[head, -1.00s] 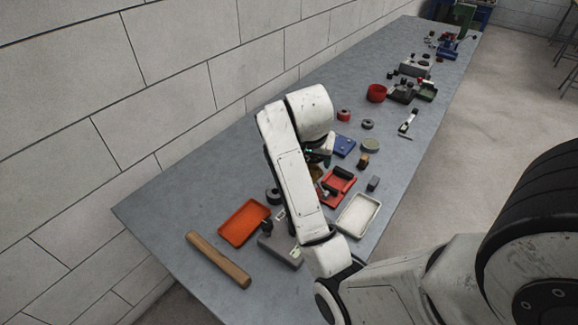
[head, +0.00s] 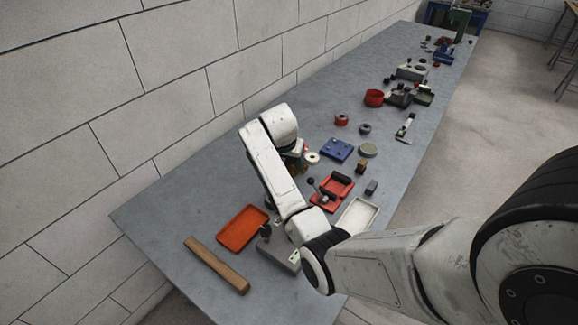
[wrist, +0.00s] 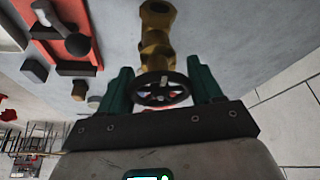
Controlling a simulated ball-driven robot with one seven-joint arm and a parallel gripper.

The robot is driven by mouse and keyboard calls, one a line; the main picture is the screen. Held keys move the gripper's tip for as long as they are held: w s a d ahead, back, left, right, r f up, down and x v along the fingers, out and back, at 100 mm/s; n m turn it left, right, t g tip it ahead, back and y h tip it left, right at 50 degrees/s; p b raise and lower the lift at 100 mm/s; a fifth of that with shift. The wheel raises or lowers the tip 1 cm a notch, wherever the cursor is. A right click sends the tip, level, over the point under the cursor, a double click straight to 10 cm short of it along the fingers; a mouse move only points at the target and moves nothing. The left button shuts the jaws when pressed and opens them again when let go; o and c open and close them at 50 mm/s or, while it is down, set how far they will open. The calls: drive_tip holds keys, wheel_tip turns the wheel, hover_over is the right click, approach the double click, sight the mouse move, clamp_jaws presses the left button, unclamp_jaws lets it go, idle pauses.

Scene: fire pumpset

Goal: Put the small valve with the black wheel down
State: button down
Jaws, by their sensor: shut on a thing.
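The small valve is in the wrist view, with its brass body (wrist: 155,48) pointing away from me and its black wheel (wrist: 161,90) between the green fingers of my gripper (wrist: 160,92). The gripper is shut on the valve at its wheel. In the head view my gripper (head: 299,154) is toward the wall side of the grey table (head: 215,165), mostly hidden by my arm. Only a little of the valve's brass (head: 296,168) shows below it. I cannot tell whether the valve touches the table.
A red tray with a black-knobbed lever (head: 322,190) lies to the right of my gripper. A white ring (head: 312,157) is close beside it, with a blue plate (head: 337,149) beyond. An orange tray (head: 243,229) and wooden bar (head: 217,265) lie nearer. Bare tabletop lies along the wall.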

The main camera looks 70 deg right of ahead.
drive_tip(key=shift+f+p, duration=0.35)
drive_tip(key=shift+f, duration=1.05)
drive_tip(key=shift+c, duration=0.9)
unclamp_jaws()
drive_tip(key=shift+a, duration=0.1)
drive_tip(key=v, duration=1.1)
drive_tip(key=shift+r+b, duration=0.35)
drive_tip(key=shift+r, duration=0.1)
drive_tip(key=shift+s, duration=0.1)
